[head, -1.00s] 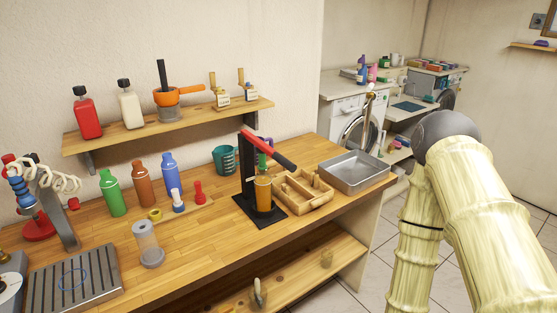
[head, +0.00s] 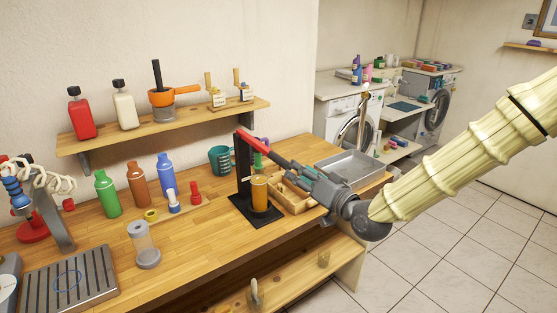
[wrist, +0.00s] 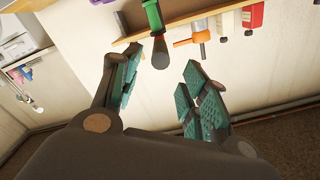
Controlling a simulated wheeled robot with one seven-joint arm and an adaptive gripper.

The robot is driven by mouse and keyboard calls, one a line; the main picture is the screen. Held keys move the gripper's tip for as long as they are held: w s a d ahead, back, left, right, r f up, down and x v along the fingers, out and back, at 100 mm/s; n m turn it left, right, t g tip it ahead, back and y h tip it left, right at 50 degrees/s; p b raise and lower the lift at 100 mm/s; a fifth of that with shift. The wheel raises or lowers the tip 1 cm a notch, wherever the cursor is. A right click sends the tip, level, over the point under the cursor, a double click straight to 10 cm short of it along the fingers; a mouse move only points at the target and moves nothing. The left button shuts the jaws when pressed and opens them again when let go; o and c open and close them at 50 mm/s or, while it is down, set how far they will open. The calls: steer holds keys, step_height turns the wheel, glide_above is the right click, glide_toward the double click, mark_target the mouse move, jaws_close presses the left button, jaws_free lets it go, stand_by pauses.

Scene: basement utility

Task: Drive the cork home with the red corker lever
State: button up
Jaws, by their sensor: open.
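The corker (head: 243,172) is a black upright stand on a dark base on the wooden bench. Its red lever (head: 254,141) runs from the stand's top toward the lower right and has a dark handle. An amber bottle (head: 260,195) stands upright beneath the lever. The cork cannot be made out. My gripper (head: 302,172) is open at the handle end, overlapping it in the head view. In the wrist view the teal-padded jaws (wrist: 157,88) are spread apart. A green piece with a dark rounded end shows beyond them; contact with the handle cannot be told.
A wooden divided tray (head: 290,203) and a metal pan (head: 345,172) lie right of the corker, close under my gripper. A teal cup (head: 219,160) stands behind to the left. Several bottles, including a green one (head: 107,196), stand farther left.

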mark_target(278, 159)
steer(key=p+x, duration=0.3)
steer(key=x, duration=0.7)
steer(key=shift+w+a+p, duration=0.2)
steer(key=shift+w+p, duration=0.1)
steer(key=shift+p, duration=0.1)
jaws_close()
